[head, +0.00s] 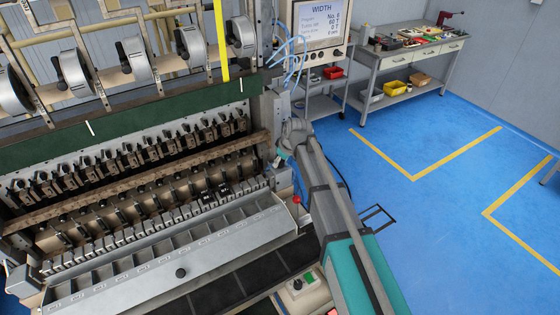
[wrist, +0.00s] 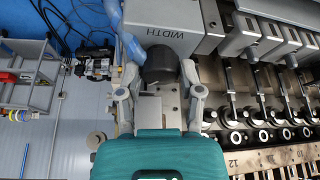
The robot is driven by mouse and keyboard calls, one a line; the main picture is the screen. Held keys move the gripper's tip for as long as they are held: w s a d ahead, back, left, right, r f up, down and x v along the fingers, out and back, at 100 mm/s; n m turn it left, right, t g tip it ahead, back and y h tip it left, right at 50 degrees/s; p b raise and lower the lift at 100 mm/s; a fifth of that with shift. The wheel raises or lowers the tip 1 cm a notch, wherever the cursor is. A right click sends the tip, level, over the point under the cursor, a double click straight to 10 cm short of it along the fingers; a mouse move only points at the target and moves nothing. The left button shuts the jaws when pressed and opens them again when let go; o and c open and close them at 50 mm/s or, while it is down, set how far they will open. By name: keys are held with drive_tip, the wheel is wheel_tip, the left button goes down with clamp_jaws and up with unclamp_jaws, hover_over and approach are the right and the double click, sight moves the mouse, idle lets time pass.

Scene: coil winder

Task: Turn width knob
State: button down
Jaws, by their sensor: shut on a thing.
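The width knob (wrist: 158,62) is a dark grey round knob under a grey box (wrist: 172,22) lettered WIDTH in the wrist view. My gripper (wrist: 158,72) has one finger on each side of the knob and is shut on it. In the head view my arm reaches up to the right end of the coil winder, and my gripper (head: 284,150) is there, mostly hidden by the arm. The knob cannot be made out in the head view. The display panel (head: 321,22), headed WIDTH, stands above; its smaller text is hard to read.
The coil winder's front tray (head: 160,258) and rows of clamps lie left of my arm. Blue hoses (head: 291,58) hang near the gripper. A workbench (head: 415,45) is at the back right; the blue floor between is clear.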

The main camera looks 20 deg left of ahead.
drive_tip(key=n, duration=0.2)
drive_tip(key=n+g, duration=0.1)
drive_tip(key=n, duration=0.1)
drive_tip(key=shift+w+d+n+g, duration=0.1)
drive_tip(key=shift+w+n+g, duration=0.1)
drive_tip(key=shift+n+g, duration=0.15)
idle(0.3)
drive_tip(key=shift+c, duration=1.2)
unclamp_jaws()
drive_tip(key=s+d+f+m+h+b, duration=0.1)
drive_tip(key=s+d+m, duration=0.4)
drive_tip(key=d, duration=0.9)
drive_tip(key=s+d+f+m+h+b, duration=0.1)
drive_tip(key=s+d+m, duration=0.5)
drive_tip(key=d, duration=0.8)
drive_tip(key=s+d+f+m+h+b, duration=0.1)
drive_tip(key=s+d+m, duration=0.5)
drive_tip(key=d, duration=0.9)
drive_tip(key=shift+f+h, duration=0.5)
drive_tip(key=shift+f, duration=0.15)
drive_tip(key=shift+s, duration=0.1)
